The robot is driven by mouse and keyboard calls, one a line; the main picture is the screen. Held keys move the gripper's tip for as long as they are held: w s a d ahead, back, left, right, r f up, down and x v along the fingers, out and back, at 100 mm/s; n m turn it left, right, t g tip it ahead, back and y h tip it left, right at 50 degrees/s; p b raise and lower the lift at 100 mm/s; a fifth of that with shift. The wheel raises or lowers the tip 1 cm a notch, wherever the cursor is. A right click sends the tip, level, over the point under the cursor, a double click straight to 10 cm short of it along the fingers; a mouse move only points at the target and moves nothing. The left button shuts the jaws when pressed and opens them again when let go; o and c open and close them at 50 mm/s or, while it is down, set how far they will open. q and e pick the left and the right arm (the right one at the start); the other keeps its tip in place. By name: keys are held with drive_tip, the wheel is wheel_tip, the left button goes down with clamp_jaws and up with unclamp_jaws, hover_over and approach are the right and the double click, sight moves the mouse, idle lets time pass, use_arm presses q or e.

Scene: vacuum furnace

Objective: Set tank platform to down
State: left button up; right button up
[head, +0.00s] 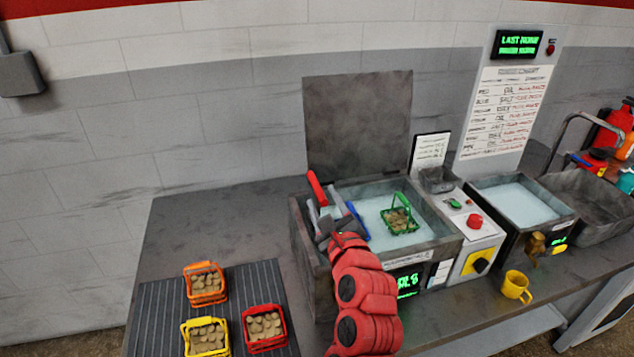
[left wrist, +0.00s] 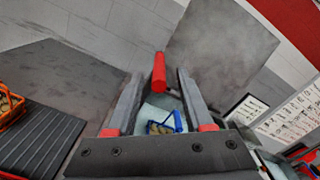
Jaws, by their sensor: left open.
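The tank (head: 440,243) is an open grey basin of pale liquid, with its lid raised behind it. A red lever handle (head: 317,188) stands tilted up at the tank's left side; it also shows in the left wrist view (left wrist: 159,72). My left gripper (head: 327,205) is open at the lever. In the left wrist view the red handle appears between its two fingers, with no clear contact. The platform itself is hard to make out under the liquid. A green basket (head: 400,222) of brown pieces and a blue basket (left wrist: 160,128) are in the tank. My right gripper is out of view.
Orange (head: 206,284), yellow (head: 206,337) and red (head: 264,328) baskets stand on a ribbed mat (head: 160,310) at the left. A control box (head: 478,240), a second basin (head: 515,205) and a yellow mug (head: 515,286) are at the right. The table behind the mat is clear.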

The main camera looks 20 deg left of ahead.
sight(317, 185)
use_arm(q)
drive_tip(key=x, duration=0.5)
drive_tip(key=shift+w+a+p, duration=0.15)
drive_tip(key=shift+w+p, duration=0.05)
drive_tip(key=shift+p, duration=0.2)
clamp_jaws()
idle(1.0)
